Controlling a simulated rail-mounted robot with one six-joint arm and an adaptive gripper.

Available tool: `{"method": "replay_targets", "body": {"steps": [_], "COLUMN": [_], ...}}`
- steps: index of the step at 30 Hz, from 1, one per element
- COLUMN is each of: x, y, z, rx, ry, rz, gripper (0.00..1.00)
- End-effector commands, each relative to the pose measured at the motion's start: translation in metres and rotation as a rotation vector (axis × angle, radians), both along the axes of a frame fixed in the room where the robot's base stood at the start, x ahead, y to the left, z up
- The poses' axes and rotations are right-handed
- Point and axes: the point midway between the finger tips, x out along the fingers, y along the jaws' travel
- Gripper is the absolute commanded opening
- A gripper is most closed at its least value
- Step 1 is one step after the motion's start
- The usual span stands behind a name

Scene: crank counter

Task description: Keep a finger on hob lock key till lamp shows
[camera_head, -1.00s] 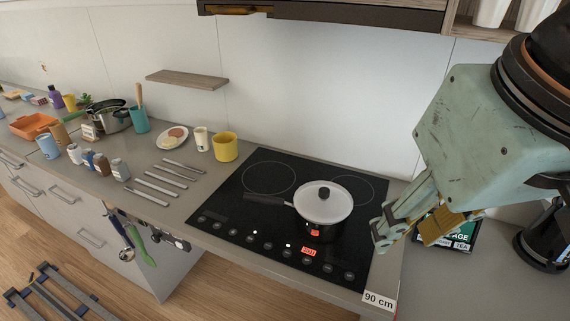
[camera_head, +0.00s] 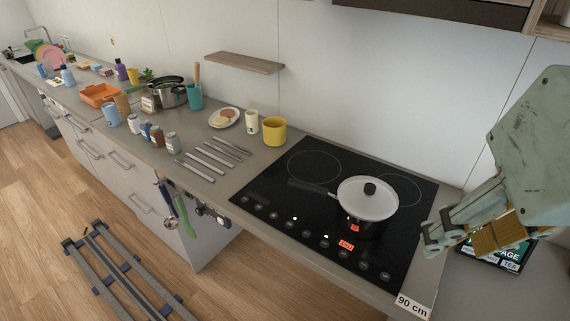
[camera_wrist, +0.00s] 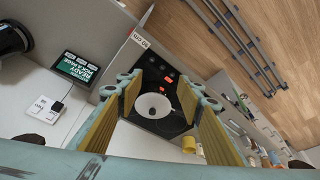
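The black hob (camera_head: 262,187) is set in the counter, with a row of round touch keys (camera_head: 324,247) along its front edge. I cannot read which is the lock key. A red display (camera_head: 346,245) glows among them, with small white lights (camera_head: 295,218) nearby. A lidded white pan (camera_head: 367,198) stands on the hob; it also shows in the wrist view (camera_wrist: 152,106). My gripper (camera_head: 432,240) is in the air near the hob's right side, away from the keys. In the wrist view its yellow-padded fingers (camera_wrist: 157,92) are spread and empty.
A small sign screen (camera_head: 497,254) stands right of the hob. A yellow mug (camera_head: 274,131), cutlery (camera_head: 208,160) and jars (camera_head: 158,137) lie to the left. Utensils (camera_head: 184,214) hang at the counter front. A wall shelf (camera_head: 245,63) is above.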

Motion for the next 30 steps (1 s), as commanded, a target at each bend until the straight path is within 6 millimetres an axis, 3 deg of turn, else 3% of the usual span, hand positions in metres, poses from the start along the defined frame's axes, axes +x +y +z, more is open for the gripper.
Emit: {"method": "replay_targets", "body": {"steps": [13, 24, 30], "x": [0.0, 0.0, 0.0], "y": [0.0, 0.0, 0.0], "z": [0.0, 0.0, 0.0], "rx": [0.0, 0.0, 0.0], "ry": [0.0, 0.0, 0.0], "rz": [0.0, 0.0, 0.0], "gripper": [0.34, 0.02, 0.0]}}
